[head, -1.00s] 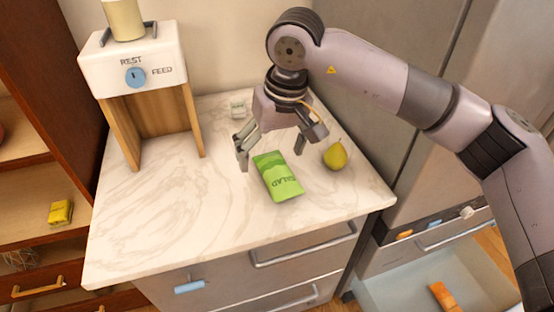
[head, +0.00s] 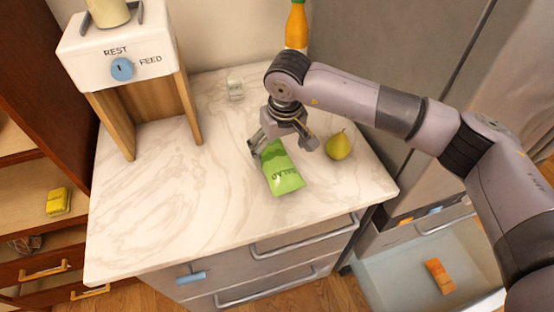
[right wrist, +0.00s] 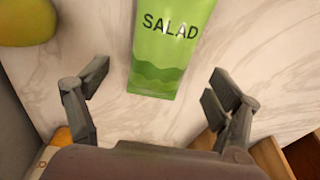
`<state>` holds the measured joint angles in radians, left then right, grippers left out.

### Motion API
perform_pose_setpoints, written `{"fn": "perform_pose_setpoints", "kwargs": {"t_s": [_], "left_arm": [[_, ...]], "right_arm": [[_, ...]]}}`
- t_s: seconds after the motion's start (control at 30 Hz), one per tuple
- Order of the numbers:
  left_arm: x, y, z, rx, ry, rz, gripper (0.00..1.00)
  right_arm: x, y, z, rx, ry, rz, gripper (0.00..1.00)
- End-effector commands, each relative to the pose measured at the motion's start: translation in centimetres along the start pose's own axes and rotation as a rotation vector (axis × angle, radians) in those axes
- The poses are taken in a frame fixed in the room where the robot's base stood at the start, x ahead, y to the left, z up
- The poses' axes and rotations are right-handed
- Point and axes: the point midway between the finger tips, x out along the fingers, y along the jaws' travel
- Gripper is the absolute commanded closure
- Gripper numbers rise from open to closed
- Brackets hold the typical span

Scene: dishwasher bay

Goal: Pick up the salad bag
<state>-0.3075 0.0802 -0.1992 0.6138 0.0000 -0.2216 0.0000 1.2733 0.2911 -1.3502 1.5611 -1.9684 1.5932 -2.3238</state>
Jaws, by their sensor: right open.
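The green salad bag (head: 281,172) lies flat on the marble counter, its label facing up. It also shows in the right wrist view (right wrist: 165,55), beyond and between the fingers. My right gripper (head: 284,148) is open over the far end of the bag, one finger on each side, and does not hold it. In the right wrist view the fingers of my right gripper (right wrist: 150,92) are wide apart with nothing between them but counter and the bag's end. My left gripper is not in view.
A pear (head: 340,146) stands just right of the bag. An orange bottle (head: 296,26) is at the back. A feeder box (head: 118,60) with a REST/FEED dial stands at the left. A small white block (head: 235,88) lies behind. The counter's left front (head: 150,215) is clear.

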Motion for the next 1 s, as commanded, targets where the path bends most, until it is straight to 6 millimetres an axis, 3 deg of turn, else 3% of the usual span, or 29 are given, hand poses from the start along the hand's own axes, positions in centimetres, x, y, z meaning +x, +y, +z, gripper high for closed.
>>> {"fn": "perform_pose_setpoints", "kwargs": {"t_s": [0.1,0.2,0.33,0.5,0.77,1.0], "left_arm": [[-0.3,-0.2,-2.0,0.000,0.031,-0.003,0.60],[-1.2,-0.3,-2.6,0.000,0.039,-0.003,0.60],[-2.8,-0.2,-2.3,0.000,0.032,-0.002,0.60],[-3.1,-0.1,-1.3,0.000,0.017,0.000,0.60],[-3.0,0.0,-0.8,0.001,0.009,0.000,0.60],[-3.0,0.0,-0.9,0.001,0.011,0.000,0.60]], "right_arm": [[0.6,0.0,0.0,-0.001,0.000,0.001,0.15],[1.4,-0.1,0.0,0.000,-0.003,-0.001,0.15],[3.2,-0.3,0.0,0.000,-0.006,-0.001,0.15],[5.4,-0.2,0.0,0.000,-0.002,0.000,0.15],[5.8,-0.2,-0.1,-0.001,0.001,0.000,0.15],[5.8,-0.2,-0.1,-0.001,0.001,0.000,0.31]]}}
